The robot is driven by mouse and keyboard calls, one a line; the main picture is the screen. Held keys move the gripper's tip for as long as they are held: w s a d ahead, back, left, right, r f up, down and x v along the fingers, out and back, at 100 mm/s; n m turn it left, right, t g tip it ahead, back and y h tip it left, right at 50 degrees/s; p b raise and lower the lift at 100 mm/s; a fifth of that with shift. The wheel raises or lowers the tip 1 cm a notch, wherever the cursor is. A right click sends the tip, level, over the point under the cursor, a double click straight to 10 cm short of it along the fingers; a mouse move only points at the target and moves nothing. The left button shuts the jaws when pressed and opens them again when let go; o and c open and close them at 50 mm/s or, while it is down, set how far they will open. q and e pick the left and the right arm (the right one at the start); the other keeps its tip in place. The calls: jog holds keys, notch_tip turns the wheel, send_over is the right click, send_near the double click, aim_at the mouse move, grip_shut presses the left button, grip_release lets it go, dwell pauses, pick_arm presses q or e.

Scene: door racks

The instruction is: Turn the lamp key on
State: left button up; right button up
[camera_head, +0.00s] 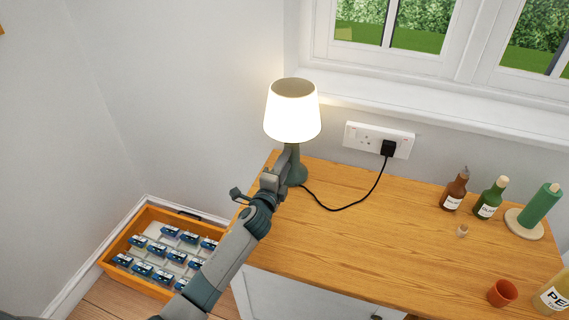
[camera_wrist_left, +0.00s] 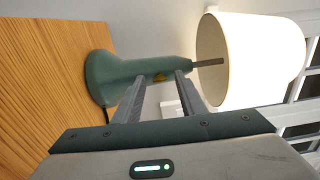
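The table lamp (camera_head: 292,112) stands at the back left of the wooden worktop, with a green base and a white shade that glows brightly. In the left wrist view its green stem (camera_wrist_left: 128,70) lies sideways, with a small brass-coloured key (camera_wrist_left: 159,77) on it. My left gripper (camera_head: 287,153) is at the lamp's stem, just below the shade. In the left wrist view the gripper's fingers (camera_wrist_left: 160,80) are apart, with the key seen between their tips. I cannot tell whether either finger touches it. My right gripper is not in view.
A black cable runs from the lamp to a plug (camera_head: 388,148) in the wall socket. Bottles (camera_head: 491,199), a green candle (camera_head: 541,205) and a terracotta pot (camera_head: 502,292) stand at the right. An orange crate (camera_head: 112,268) sits on the floor at left. The worktop's middle is clear.

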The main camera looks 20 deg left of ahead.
pick_arm(q)
jog(key=shift+s, duration=0.15)
